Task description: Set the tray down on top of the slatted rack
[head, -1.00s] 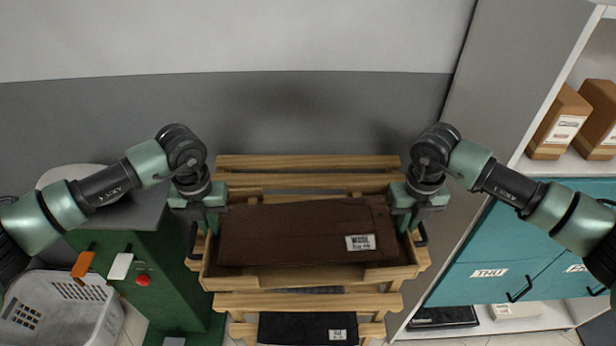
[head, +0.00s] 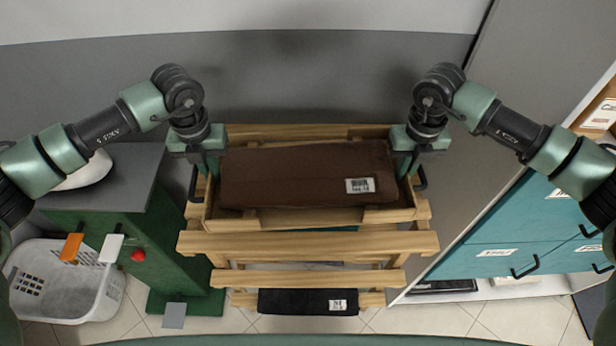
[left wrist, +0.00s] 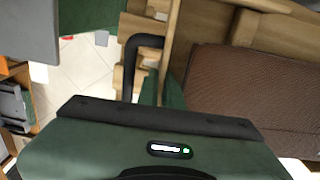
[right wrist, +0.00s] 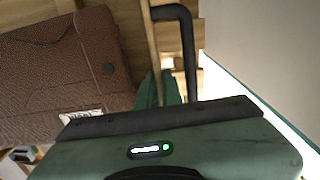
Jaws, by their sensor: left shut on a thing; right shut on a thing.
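The wooden tray (head: 290,222) holds a folded brown garment (head: 290,178) with a white label. My left gripper (head: 207,168) is shut on the tray's left end, by its black handle (left wrist: 136,55). My right gripper (head: 405,165) is shut on the right end, by the other black handle (right wrist: 180,40). The slatted wooden rack (head: 300,245) is below the tray, its front slats showing nearer to me. The tray hides much of the rack's top, and I cannot tell whether they touch.
A folded black item (head: 295,301) lies on a lower level of the rack. A green stand (head: 160,240) with coloured controls and a white basket (head: 65,285) are at left. A teal drawer cabinet (head: 510,235) is at right. A grey wall is behind.

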